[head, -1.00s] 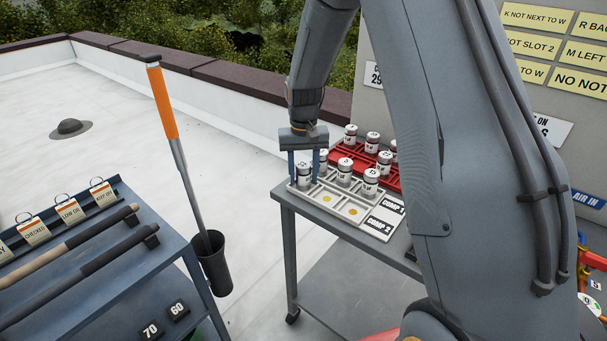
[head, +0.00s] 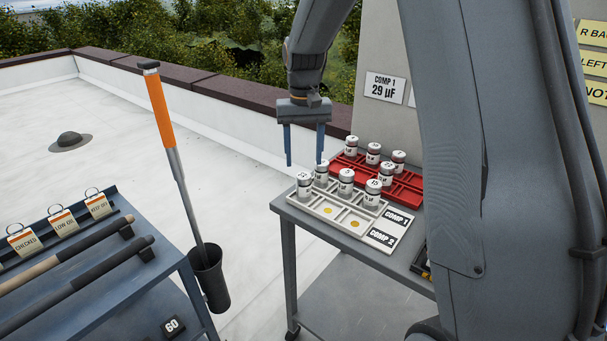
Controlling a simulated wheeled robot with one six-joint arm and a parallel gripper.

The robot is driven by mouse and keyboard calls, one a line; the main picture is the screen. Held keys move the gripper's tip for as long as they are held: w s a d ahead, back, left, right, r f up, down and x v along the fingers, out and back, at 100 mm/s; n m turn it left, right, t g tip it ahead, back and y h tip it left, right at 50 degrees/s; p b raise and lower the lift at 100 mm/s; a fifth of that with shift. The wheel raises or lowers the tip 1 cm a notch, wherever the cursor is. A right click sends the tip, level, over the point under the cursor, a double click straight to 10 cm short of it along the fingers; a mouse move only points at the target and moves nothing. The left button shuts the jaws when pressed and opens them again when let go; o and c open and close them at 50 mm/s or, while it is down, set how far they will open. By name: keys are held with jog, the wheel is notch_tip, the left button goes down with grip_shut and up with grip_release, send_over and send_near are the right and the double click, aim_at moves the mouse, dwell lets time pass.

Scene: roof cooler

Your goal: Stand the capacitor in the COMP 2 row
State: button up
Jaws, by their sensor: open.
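My gripper (head: 305,163) is open and empty in the head view, raised above the far left part of the cart top. Below it is a pale tray (head: 350,238) with the labels COMP 1 (head: 397,217) and COMP 2 (head: 381,238). A capacitor (head: 304,187) stands upright at the left end of the COMP 2 row, apart from my fingers. Two yellow spots show in the bare slots of that row. Behind it in the COMP 1 row stand three capacitors (head: 346,182), one partly hidden by the nearer capacitor.
A red tray (head: 405,190) with several capacitors lies behind the pale tray. A blue-grey cart (head: 150,270) with tags and rods stands at the left. An orange-handled tool (head: 160,120) stands in a dark holder (head: 210,280). A grey cabinet (head: 385,130) rises behind the trays.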

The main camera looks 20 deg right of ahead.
jog(key=shift+r, duration=0.85)
jog(key=shift+s+r, duration=0.1)
jog(key=shift+s, duration=0.2)
jog(key=s+f+n, duration=0.1)
jog(key=s+f, duration=0.3)
jog(key=s, duration=0.8)
jog(key=s+f, duration=0.4)
jog(key=s, duration=0.8)
jog(key=shift+s+f+n+t, duration=0.15)
jog(key=shift+s+n+t, duration=0.15)
jog(key=shift+n+t, duration=0.1)
